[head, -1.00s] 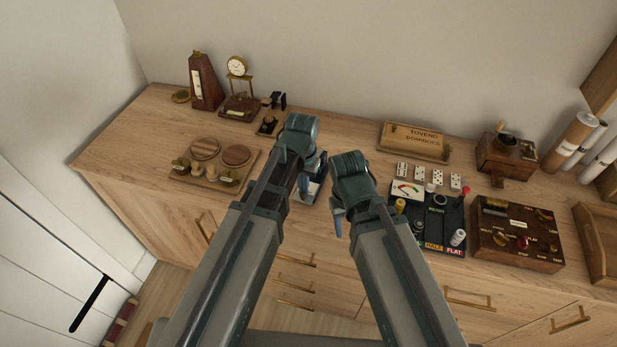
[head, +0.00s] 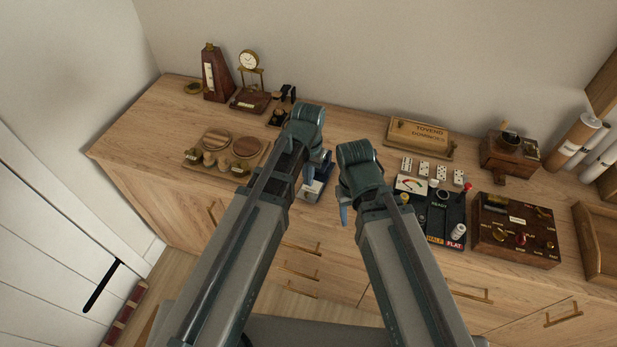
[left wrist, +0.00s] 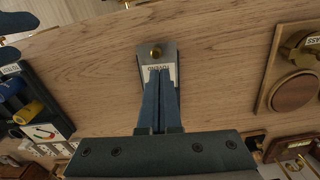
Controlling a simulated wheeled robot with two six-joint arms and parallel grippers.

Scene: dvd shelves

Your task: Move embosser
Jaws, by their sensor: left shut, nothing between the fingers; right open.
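My left gripper (head: 309,174) is shut and empty. In the left wrist view its fingertips (left wrist: 160,70) overlap the label end of the device; I cannot tell whether they touch it. My right gripper (head: 344,214) hangs open and empty to the right of the device, near the counter's front.
On the left stand a metronome (head: 215,74), a clock (head: 249,62) and a board with round wooden discs (head: 215,138). On the right are a dominoes box (head: 418,134), a dark gauge panel (head: 440,207) and a brown control box (head: 515,229).

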